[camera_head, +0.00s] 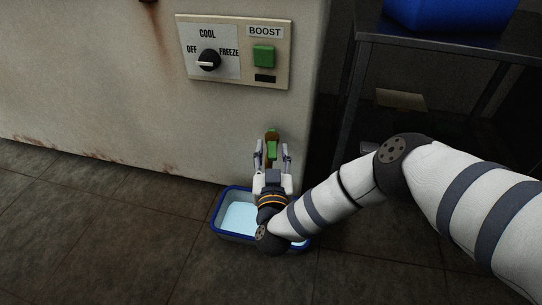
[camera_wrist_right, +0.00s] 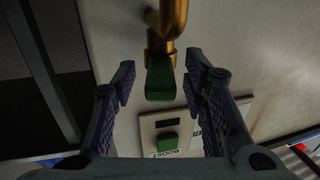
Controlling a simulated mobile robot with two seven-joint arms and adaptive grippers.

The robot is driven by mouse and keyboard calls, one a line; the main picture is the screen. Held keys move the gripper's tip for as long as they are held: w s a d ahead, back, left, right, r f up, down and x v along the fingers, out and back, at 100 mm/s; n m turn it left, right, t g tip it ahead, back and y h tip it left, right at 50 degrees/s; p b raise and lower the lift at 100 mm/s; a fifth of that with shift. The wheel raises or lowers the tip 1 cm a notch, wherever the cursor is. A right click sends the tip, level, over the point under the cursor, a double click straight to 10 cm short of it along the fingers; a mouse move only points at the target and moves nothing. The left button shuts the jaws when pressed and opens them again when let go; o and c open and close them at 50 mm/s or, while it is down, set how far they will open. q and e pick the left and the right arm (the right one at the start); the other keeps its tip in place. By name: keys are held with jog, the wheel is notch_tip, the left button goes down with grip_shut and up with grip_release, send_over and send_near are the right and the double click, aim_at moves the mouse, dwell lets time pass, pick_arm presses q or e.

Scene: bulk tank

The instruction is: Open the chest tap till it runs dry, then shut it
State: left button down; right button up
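The brass chest tap (camera_head: 271,134) sticks out low on the chest's front near its right corner. Its green lever (camera_head: 272,150) shows between my right gripper's fingers (camera_head: 272,156). In the right wrist view the brass spout and body (camera_wrist_right: 164,45) and the green lever (camera_wrist_right: 160,79) lie between the two fingertips (camera_wrist_right: 161,80), with a gap on each side. The right gripper is open and not closed on the lever. A blue-rimmed tray (camera_head: 216,213) with pale blue liquid stands on the floor below, partly hidden by my right arm. No running stream is visible. My left gripper is out of view.
The chest's control panel (camera_head: 236,80) sits above the tap, with a black knob (camera_head: 208,60) pointing to OFF and a green BOOST button (camera_head: 264,56). A dark metal rack (camera_head: 440,48) with a blue bin (camera_head: 450,12) stands at right. The tiled floor at left is clear.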

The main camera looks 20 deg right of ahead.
jog(key=shift+w+d, duration=0.1)
jog(key=shift+w, duration=0.25)
grip_shut()
jog(key=shift+r+y, duration=0.1)
jog(key=shift+y, duration=0.2)
